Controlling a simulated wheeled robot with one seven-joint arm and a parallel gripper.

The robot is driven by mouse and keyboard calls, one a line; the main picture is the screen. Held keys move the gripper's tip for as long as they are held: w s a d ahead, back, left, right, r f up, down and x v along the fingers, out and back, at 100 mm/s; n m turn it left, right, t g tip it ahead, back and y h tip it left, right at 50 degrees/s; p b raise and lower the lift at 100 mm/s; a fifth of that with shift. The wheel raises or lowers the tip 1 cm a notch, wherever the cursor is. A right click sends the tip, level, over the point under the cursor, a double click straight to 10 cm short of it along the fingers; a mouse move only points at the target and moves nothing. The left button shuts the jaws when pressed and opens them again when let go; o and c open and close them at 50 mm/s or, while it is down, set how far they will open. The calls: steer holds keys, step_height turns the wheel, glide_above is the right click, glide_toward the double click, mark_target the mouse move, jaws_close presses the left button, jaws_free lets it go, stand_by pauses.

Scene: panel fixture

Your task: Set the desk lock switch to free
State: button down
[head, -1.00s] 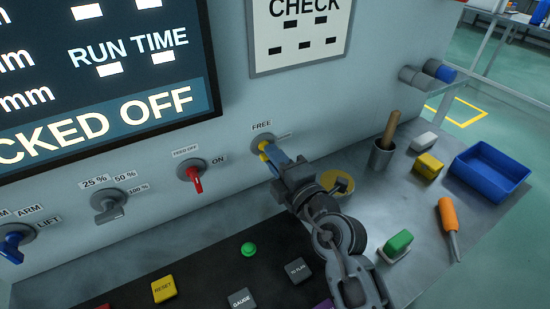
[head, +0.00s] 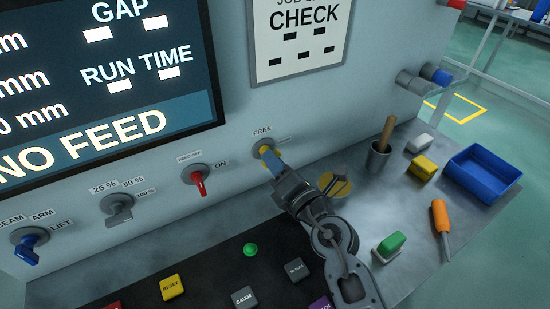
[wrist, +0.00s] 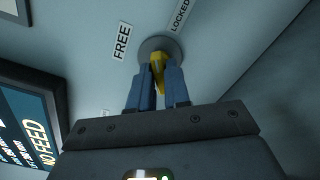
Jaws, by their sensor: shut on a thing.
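The desk lock switch is a yellow lever (head: 265,150) on a round grey disc on the grey panel wall. The FREE label (head: 262,132) is just above it. In the wrist view the yellow lever (wrist: 157,63) sits between FREE (wrist: 121,41) on the left and LOCKED (wrist: 180,15) on the upper right. My gripper (head: 274,165) has its blue fingers shut on the lever, one on each side; it also shows in the wrist view (wrist: 157,90). The fingers hide part of the lever, so I cannot tell exactly which label it points at.
A red switch (head: 199,181), a grey switch (head: 118,208) and a blue switch (head: 28,247) line the wall to the left. The screen (head: 105,90) reads NO FEED.

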steer(key=n, duration=1.1)
steer(key=shift+f, duration=0.1)
stand_by(0.4)
steer(key=c, duration=1.2)
jaws_free()
steer(key=shift+o, duration=0.2)
steer(key=shift+s+d, duration=0.1)
steer(key=v, duration=0.7)
steer(key=shift+s+d, duration=0.2)
steer(key=shift+s, duration=0.05)
